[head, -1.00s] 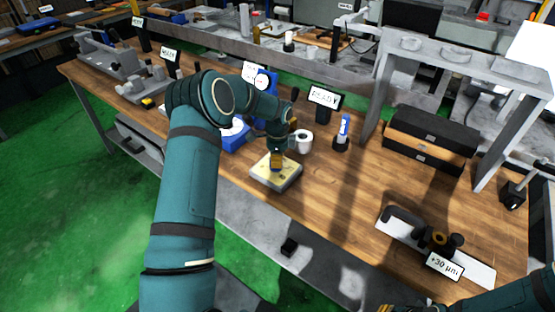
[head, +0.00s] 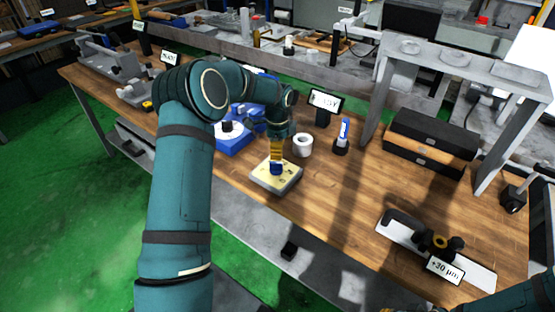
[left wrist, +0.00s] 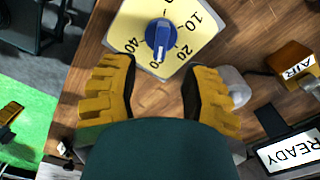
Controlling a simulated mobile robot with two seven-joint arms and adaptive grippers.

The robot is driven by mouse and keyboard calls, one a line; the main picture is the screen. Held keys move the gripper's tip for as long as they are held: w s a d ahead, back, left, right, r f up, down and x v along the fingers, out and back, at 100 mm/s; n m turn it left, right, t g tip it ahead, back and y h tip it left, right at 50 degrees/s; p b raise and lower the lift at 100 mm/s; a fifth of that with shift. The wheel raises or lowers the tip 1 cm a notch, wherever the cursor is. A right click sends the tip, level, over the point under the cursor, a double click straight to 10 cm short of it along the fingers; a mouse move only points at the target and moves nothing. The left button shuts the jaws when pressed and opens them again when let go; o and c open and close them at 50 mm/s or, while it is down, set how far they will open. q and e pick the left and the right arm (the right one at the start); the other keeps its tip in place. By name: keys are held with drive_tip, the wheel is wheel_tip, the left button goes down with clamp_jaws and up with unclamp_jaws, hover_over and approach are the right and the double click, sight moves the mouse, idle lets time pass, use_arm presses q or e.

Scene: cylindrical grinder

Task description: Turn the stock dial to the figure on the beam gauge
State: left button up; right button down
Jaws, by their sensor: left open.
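The stock dial is a blue knob (left wrist: 160,36) on a pale yellow plate (left wrist: 127,22), with figures around it including 10, 20 and 40. The knob's white mark points down in the left wrist view, towards a figure between 20 and 40 that is not fully readable. The knob (head: 277,169) also shows in the head view. My left gripper (left wrist: 158,78) is open, its yellow fingers apart and empty; in the head view it (head: 277,152) is just above the knob. The beam gauge (head: 420,236) lies at the right, tagged "+30 µm" (head: 445,268). My right gripper (head: 405,308) barely shows at the bottom edge.
A white cup (head: 302,145) stands close behind the dial plate. The wooden bench is clear between the dial and the beam gauge.

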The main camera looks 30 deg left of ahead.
sight(277, 163)
use_arm(q)
wheel_tip(277, 163, up, 5)
drive_tip(key=shift+r, duration=0.2)
drive_tip(key=shift+s+f, duration=0.1)
use_arm(e)
drive_tip(key=shift+s, duration=0.15)
idle(0.4)
